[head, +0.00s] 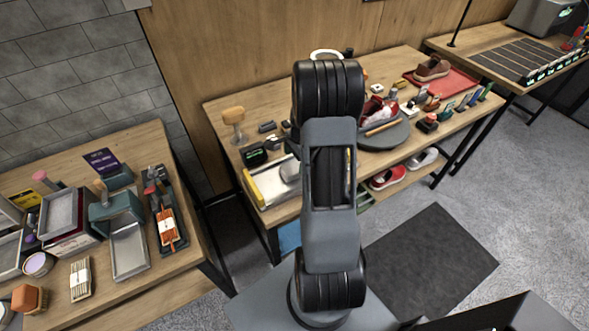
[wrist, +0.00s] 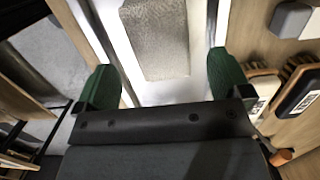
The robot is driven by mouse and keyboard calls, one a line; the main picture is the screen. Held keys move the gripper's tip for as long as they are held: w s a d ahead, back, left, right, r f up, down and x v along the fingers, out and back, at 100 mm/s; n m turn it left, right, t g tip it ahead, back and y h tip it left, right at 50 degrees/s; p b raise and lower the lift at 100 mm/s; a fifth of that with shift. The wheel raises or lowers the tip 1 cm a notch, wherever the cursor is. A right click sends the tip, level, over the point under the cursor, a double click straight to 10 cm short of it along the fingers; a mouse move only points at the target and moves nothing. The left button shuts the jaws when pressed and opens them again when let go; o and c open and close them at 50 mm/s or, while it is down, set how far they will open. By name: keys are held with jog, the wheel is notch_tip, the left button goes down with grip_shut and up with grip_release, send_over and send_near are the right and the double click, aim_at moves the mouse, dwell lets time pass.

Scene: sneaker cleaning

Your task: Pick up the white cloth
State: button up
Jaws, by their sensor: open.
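In the wrist view, a pale grey-white, speckled rectangular piece (wrist: 155,40), which looks like the cloth, lies in a white tray (wrist: 205,40). My gripper (wrist: 164,80) is open, with its two green fingers wide apart on either side of the tray's near part. The piece is between and ahead of the fingers; I see no contact with it. The near end of the tray is hidden by my gripper's dark body. In the head view, my arm hides the gripper, and I cannot clearly make out the cloth there.
In the head view, a metal tray (head: 268,190) is left of my arm. A round dark stand (head: 388,138) and a red shoe (head: 375,108) are to its right.

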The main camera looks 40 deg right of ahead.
aim_at(295, 166)
jog(key=shift+w+a+f+p, duration=0.1)
jog(key=shift+a+f+p, duration=0.1)
jog(key=shift+f, duration=0.85)
jog(key=shift+a+f+p, duration=0.1)
jog(key=shift+f+p, duration=0.1)
jog(key=shift+f, duration=0.8)
jog(key=shift+c, duration=0.4)
jog(key=c, duration=0.9)
